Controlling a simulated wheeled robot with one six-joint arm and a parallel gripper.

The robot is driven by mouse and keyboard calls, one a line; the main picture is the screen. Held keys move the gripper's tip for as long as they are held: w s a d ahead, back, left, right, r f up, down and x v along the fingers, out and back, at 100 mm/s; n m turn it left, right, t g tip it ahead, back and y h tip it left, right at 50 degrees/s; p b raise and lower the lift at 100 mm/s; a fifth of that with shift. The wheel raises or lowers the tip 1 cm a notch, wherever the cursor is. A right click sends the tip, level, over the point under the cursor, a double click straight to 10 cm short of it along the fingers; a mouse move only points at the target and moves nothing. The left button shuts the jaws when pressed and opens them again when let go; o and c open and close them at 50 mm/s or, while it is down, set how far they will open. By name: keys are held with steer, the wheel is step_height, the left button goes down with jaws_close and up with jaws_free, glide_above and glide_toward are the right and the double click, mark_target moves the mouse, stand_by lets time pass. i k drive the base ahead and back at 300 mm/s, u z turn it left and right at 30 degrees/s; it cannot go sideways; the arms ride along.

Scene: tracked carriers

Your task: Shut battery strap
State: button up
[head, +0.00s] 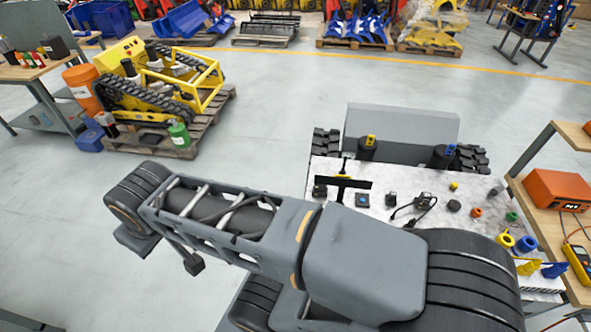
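A tracked carrier with a white marbled top (400,178) stands right of centre, with black tracks at its far side. On its top, a black T-shaped piece (343,181) stands up near the left edge; it may be the battery strap, but I cannot tell, nor whether it is open or shut. Two dark posts, one with a yellow cap (370,141) and one with a blue cap (450,150), stand at the top's far edge. My own grey arm crosses the foreground and hides the near left part of the carrier. My gripper does not show.
Small parts, including a black cable piece (424,201), lie on the white top. A bench with an orange box (558,190) and a yellow meter (579,262) stands at right. A yellow tracked machine (160,82) sits on a pallet at left. The floor between is clear.

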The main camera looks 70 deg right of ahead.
mark_target(342, 182)
steer(key=i, duration=1.85)
steer(key=z, duration=3.15)
steer(key=i, duration=1.2)
steer(key=z, duration=2.4)
